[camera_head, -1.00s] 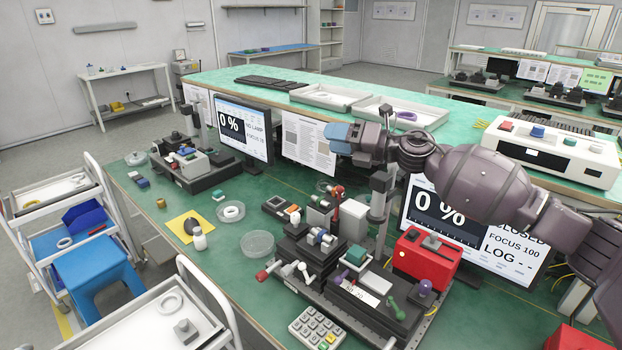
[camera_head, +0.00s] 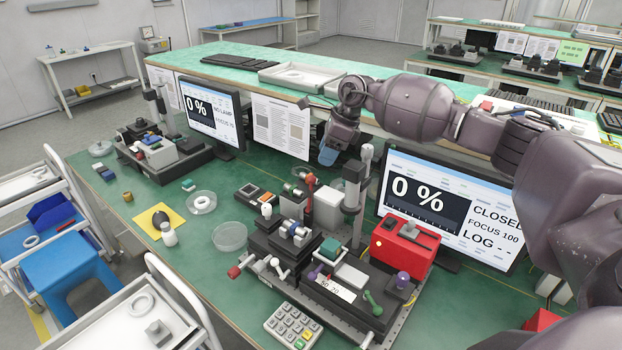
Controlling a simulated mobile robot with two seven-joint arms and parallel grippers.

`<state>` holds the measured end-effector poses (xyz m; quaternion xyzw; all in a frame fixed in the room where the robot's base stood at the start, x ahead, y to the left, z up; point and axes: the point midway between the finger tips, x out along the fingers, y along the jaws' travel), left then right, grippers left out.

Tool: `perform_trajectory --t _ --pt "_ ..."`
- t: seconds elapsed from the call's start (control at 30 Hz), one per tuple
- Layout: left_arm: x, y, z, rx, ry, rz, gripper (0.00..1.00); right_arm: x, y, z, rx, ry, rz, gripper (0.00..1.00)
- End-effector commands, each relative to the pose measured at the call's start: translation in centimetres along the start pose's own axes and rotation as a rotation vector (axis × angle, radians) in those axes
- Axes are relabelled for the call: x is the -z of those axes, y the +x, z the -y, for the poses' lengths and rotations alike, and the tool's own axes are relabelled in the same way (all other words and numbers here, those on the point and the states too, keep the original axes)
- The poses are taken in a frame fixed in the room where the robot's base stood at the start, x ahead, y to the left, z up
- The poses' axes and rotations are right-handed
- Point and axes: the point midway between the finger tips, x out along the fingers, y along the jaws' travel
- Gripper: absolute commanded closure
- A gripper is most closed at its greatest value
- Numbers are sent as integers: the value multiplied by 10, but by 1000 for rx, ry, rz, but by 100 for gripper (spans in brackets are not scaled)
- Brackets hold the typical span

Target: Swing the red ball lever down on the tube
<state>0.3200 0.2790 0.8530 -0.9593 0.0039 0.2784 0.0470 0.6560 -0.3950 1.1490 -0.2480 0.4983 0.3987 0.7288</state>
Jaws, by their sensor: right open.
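A small red lever with a rounded top (camera_head: 311,181) stands upright behind the stage on the bench. A second red knob (camera_head: 234,272) sits on a silver rod at the front left of the black stage. Which of these is the task's lever I cannot tell for sure. A small blue and grey tube-like part (camera_head: 293,229) sits on top of the black stage (camera_head: 285,252). My right gripper (camera_head: 328,156) hangs above and behind the upright red lever, pointing down. It is open and apart from everything; its fingers are small in view. My left gripper is not in view.
A grey post (camera_head: 353,205) stands right of the stage, near the gripper. A red box (camera_head: 404,248) and a monitor (camera_head: 440,205) stand further right. A keypad (camera_head: 292,326) and clear dish (camera_head: 229,237) lie on the green bench.

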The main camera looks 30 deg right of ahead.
Motion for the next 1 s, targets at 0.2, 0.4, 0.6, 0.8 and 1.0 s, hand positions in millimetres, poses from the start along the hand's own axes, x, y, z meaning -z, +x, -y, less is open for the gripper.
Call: perform_trajectory --t 0.2,0.4,0.6,0.8,1.0 --pt "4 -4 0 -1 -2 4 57 -1 38 -1 -4 1 0 51" --pt "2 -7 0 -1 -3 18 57 -1 68 -1 -2 2 2 51" --pt "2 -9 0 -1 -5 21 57 -1 87 -1 -2 1 2 51" --pt "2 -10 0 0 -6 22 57 -1 92 0 0 1 2 51" --pt "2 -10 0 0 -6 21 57 -1 92 0 0 1 2 52"
